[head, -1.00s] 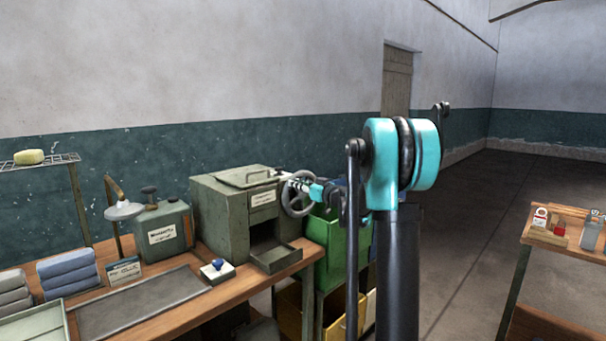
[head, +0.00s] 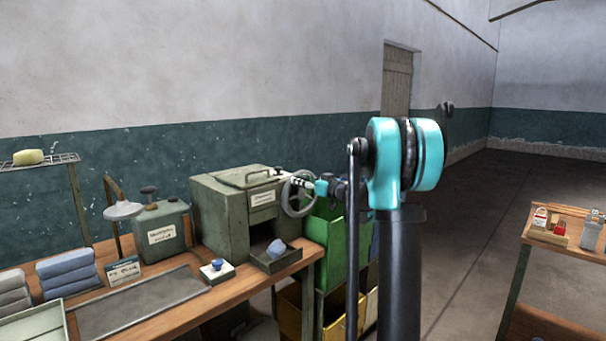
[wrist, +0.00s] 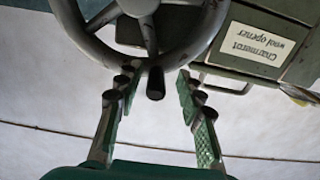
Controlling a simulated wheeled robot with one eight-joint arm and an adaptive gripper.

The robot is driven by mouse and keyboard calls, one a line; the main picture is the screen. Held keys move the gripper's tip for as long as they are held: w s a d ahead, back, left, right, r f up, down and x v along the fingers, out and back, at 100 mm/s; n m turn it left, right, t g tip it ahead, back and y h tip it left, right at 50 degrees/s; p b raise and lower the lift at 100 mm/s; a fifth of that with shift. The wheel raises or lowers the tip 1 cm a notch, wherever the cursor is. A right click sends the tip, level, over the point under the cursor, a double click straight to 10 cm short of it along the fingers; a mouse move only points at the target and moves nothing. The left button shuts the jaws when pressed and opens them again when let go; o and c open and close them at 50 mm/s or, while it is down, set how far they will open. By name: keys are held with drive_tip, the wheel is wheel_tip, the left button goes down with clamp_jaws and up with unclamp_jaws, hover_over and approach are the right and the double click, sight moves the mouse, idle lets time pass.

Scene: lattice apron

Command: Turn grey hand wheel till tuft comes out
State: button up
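The grey hand wheel (head: 297,194) is on the right side of the green wool opener box (head: 222,217). A blue-grey tuft (head: 276,248) lies in the small tray (head: 291,259) at the foot of the box's front. In the wrist view my gripper (wrist: 157,82) is at the rim of the wheel (wrist: 195,40). Its two fingers stand apart on either side of the wheel's dark handle (wrist: 155,84), with a visible gap on both sides. In the head view my gripper is small beside the wheel, and its finger opening is hard to make out there.
Green (head: 328,238) and yellow bins (head: 291,313) stand beside and below. A second table (head: 566,225) is at the right.

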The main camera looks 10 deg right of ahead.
drive_tip(key=v, duration=0.7)
idle(0.6)
drive_tip(key=shift+s, duration=0.1)
drive_tip(key=s+a+f+m+g+h, duration=0.1)
drive_tip(key=s+a+f+g, duration=0.2)
drive_tip(key=s+a+f, duration=0.35)
drive_tip(key=s+a+f+m+g+h, duration=0.1)
drive_tip(key=s+a+f+g+h, duration=0.15)
drive_tip(key=s+f, duration=0.75)
drive_tip(key=s+d+f+m+g+h, duration=0.2)
drive_tip(key=s+f, duration=0.5)
drive_tip(key=s, duration=0.6)
drive_tip(key=s+d+f+m+g+h, duration=0.3)
drive_tip(key=s+d+f+h, duration=0.2)
drive_tip(key=s, duration=0.8)
wheel_tip(320, 180, down, 3)
drive_tip(key=shift+d+r, duration=0.1)
drive_tip(key=shift+d, duration=0.3)
